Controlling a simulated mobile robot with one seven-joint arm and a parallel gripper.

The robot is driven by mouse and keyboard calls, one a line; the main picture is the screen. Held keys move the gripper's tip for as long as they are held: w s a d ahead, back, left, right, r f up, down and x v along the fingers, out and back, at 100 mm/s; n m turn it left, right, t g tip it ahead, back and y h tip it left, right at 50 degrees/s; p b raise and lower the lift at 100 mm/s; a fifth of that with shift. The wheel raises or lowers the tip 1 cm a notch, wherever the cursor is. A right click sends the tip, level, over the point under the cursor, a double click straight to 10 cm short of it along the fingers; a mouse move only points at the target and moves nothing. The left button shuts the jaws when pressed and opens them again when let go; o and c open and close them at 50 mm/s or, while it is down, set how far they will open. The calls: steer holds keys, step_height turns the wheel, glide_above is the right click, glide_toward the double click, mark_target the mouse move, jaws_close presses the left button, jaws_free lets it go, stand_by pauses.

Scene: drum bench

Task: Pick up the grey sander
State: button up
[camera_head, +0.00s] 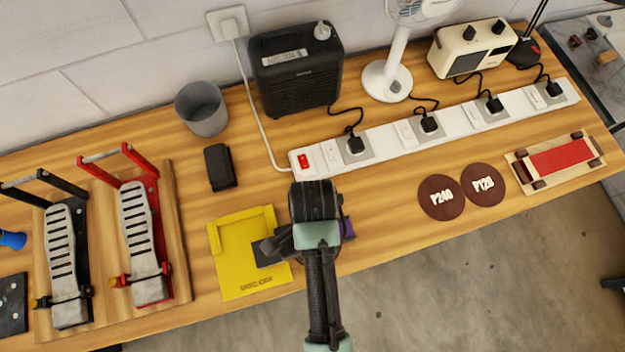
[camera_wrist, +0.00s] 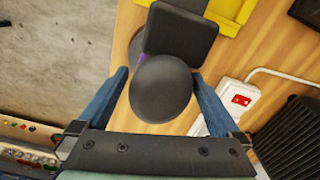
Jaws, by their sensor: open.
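The grey sander (camera_wrist: 160,90) shows in the wrist view as a dark grey body with a rounded knob and a flat squarish part (camera_wrist: 182,38) beyond it. My gripper (camera_wrist: 160,75) is open, with one blue finger on each side of the rounded knob. Whether either finger touches it I cannot tell. In the head view my gripper and arm cover most of the sander; a dark flat part (camera_head: 268,252) shows to the left, over the right edge of the yellow tray. A small purple patch shows beside the sander in the wrist view.
The yellow tray (camera_head: 228,272) lies left of my gripper. A white power strip (camera_head: 385,148) with plugs runs close behind it. A small black box (camera_head: 219,166), grey bin (camera_head: 203,112) and drum pedals (camera_head: 140,235) stand left. Sanding discs (camera_head: 441,197) lie right, with clear bench between.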

steer(key=shift+f, duration=1)
steer(key=c, duration=1.4)
steer(key=shift+w+r, duration=0.15)
jaws_close()
steer(key=shift+r, duration=0.1)
